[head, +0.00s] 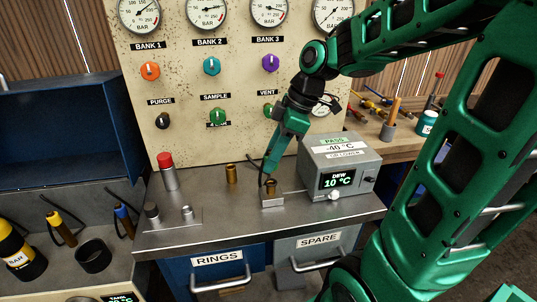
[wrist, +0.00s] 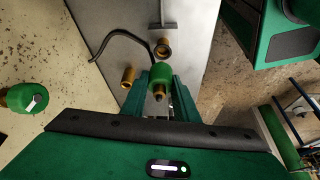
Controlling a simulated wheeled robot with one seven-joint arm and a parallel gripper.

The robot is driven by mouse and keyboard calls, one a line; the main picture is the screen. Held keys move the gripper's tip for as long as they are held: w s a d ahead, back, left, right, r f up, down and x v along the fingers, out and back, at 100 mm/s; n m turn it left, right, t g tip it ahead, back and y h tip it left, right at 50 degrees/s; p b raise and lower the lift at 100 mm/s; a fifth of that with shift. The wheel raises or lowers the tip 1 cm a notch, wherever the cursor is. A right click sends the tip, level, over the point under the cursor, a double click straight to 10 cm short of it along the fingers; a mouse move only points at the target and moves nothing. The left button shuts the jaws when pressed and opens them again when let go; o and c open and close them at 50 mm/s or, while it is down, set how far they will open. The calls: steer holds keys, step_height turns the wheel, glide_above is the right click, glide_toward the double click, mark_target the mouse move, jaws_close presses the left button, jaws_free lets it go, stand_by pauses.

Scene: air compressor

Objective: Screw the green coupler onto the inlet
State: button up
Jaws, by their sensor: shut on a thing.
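In the wrist view the green coupler (wrist: 161,73) is between my gripper's fingers (wrist: 160,84), which are shut on it. A brass fitting shows at its lower end. The brass inlet (wrist: 163,47) shows just past the coupler. In the head view the inlet (head: 270,185) stands on a small metal block, beside the dew meter. My gripper (head: 268,172) points down close above and behind it. My fingers mostly hide the coupler there. I cannot tell whether coupler and inlet touch. A black hose (wrist: 110,35) curves towards the coupler.
A loose brass cylinder (head: 231,174) stands left of the inlet. The dew meter (head: 340,165) is close on the right. The gauge panel (head: 185,85) rises behind. The bench front is clear.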

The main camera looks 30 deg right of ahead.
steer(key=shift+f, duration=2.25)
jaws_close()
stand_by(0.8)
